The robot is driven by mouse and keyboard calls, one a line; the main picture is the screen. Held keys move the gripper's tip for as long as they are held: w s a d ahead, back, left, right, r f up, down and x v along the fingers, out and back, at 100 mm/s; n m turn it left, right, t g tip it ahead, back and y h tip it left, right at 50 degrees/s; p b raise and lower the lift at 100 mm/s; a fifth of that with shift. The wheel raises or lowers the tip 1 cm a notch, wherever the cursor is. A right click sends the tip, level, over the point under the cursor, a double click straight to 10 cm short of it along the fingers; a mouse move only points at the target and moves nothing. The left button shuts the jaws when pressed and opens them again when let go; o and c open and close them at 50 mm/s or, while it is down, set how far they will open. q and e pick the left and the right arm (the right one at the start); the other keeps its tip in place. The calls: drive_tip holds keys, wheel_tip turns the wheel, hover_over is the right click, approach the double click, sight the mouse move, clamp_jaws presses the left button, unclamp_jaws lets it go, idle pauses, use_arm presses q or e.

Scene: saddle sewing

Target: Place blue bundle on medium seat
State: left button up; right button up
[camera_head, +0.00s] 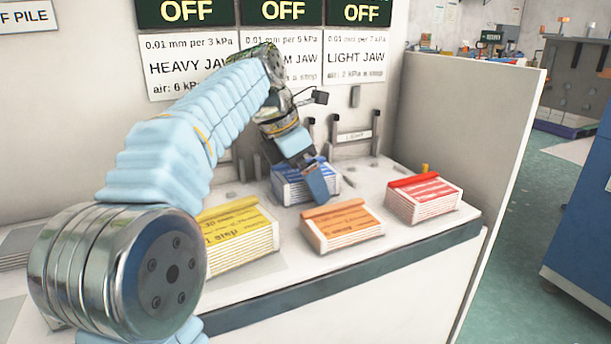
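The blue bundle (290,188) is a stack of white sheets with a blue cover, at the back middle of the white bench, below the partly hidden sign ending in "M JAW". My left gripper (306,182) is over it, pointing down, with one blue finger in front of the bundle's right part. The other finger is hidden, so I cannot tell whether the gripper grips the bundle. The medium seat is mostly hidden behind my arm and the bundle; I cannot tell whether the bundle rests in it. My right gripper is not in view.
A yellow bundle (238,240), an orange bundle (341,228) and a red bundle (422,197) lie along the bench (345,262). The fixture labelled light (354,137) stands at the back wall, right of my gripper. A partition (470,130) closes the bench's right side.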

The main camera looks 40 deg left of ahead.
sight(293, 173)
use_arm(q)
drive_tip(key=shift+s+r, duration=0.1)
drive_tip(key=shift+r, duration=0.4)
drive_tip(key=v, duration=0.4)
drive_tip(key=shift+s+a, duration=0.2)
drive_tip(key=shift+s, duration=0.05)
drive_tip(key=s+a+b, duration=0.1)
drive_tip(key=s, duration=0.2)
drive_tip(key=s+a+b, duration=0.1)
drive_tip(key=s+a, duration=0.1)
drive_tip(key=s, duration=0.1)
drive_tip(key=s+a+b, duration=0.1)
drive_tip(key=s+a, duration=0.1)
drive_tip(key=s, duration=0.1)
drive_tip(key=shift+s+r, duration=0.1)
drive_tip(key=shift+s, duration=0.2)
drive_tip(key=shift+s+a, duration=0.15)
drive_tip(key=shift+s, duration=0.25)
